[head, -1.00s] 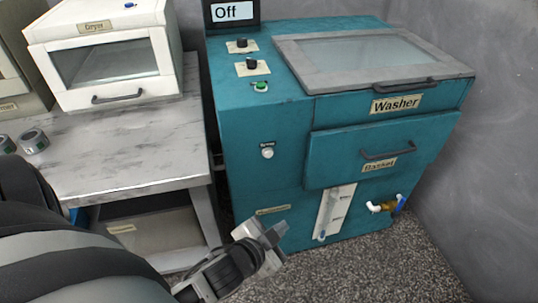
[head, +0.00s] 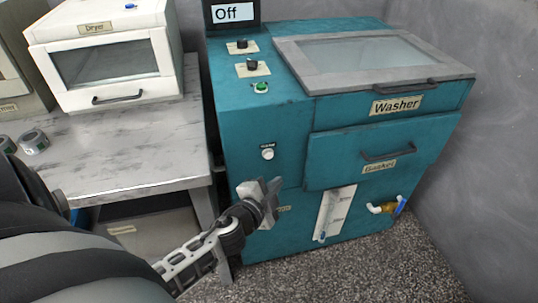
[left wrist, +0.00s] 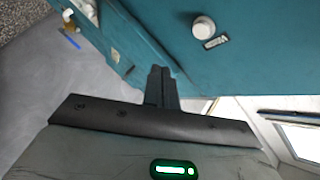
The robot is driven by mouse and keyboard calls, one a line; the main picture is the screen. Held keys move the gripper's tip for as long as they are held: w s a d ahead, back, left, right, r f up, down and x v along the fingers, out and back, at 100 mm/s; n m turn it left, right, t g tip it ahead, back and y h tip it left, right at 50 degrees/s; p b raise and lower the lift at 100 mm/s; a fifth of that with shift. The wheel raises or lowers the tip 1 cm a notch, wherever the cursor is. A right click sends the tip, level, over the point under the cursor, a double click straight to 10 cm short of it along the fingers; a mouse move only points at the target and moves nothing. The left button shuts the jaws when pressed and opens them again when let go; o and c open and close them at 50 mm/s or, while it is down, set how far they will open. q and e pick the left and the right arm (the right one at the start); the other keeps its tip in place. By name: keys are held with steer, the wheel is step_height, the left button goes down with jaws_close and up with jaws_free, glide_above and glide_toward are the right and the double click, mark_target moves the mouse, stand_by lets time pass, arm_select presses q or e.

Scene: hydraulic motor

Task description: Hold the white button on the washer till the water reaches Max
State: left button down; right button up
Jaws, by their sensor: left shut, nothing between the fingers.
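The teal washer (head: 245,115) stands against the wall, with a label reading Washer and a display (head: 232,13) reading Off. Its round white button (head: 268,153) sits on the front panel; it also shows in the left wrist view (left wrist: 203,27). The water gauge (head: 336,212) is a pale vertical strip low on the front; its level is too small to read. My left gripper (head: 270,190) is shut and empty, just below the button and apart from it. In the left wrist view its closed fingers (left wrist: 160,80) point toward the teal panel. My right gripper is not in view.
A white dryer (head: 120,60) stands on the grey table (head: 120,160) at the left, with small rolls (head: 34,142) beside it. A tap (head: 382,208) sticks out low on the washer's right.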

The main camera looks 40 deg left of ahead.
mark_target(269, 155)
arm_select(q)
steer(key=w+a, duration=0.4)
steer(key=a, duration=0.1)
steer(key=shift+w, duration=0.1)
stand_by(2.1)
steer(key=shift+w+a, duration=0.25)
steer(key=shift+a, duration=0.05)
steer(key=shift+w+a, duration=0.25)
steer(key=shift+a, duration=0.05)
stand_by(4.7)
